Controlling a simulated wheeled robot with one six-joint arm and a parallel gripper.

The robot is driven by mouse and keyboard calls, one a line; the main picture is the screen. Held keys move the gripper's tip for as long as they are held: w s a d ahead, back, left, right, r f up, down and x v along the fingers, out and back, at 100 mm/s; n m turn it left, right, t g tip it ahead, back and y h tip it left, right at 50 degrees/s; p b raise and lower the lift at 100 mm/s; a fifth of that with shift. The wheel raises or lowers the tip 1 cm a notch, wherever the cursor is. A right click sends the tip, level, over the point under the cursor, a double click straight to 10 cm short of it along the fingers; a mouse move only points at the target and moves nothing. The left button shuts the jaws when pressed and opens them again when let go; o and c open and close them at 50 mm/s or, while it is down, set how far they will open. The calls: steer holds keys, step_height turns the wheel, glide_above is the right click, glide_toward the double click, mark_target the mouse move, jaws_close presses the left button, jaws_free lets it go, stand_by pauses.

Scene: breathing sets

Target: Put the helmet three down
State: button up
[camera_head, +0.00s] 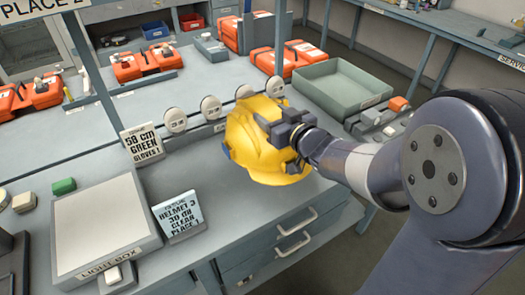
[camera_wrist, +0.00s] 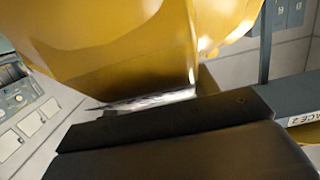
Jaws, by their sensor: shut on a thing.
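A yellow helmet (camera_head: 258,150) hangs in my gripper (camera_head: 290,130) above the front part of the grey bench in the head view. My gripper is shut on the helmet, at its right side. The helmet also fills the top of the wrist view (camera_wrist: 130,45), with the dark jaw (camera_wrist: 170,120) close below it. A small sign (camera_head: 178,216) reading "HELMET 3", "CLEAN" and "PLACE 1" stands on the bench, left of and nearer than the helmet. Bench top behind the helmet is partly hidden.
A light box (camera_head: 105,225) lies at the front left, with a green block (camera_head: 63,186) behind it. A "GREEN GLOVES" sign (camera_head: 143,145) and round white discs (camera_head: 175,120) stand behind. A green-grey tray (camera_head: 342,88) is at the right. Bare bench shows between the signs and helmet.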

step_height(320, 180, down, 8)
steer(key=shift+f+b, duration=0.15)
steer(key=shift+b, duration=0.25)
steer(key=shift+f, duration=0.2)
steer(key=o, duration=1.6)
steer(key=shift+o, duration=0.2)
steer(key=shift+r, duration=0.1)
steer(key=shift+r, duration=0.15)
steer(key=v, duration=1.2)
steer(key=shift+s+f, duration=0.1)
steer(key=shift+f, duration=0.1)
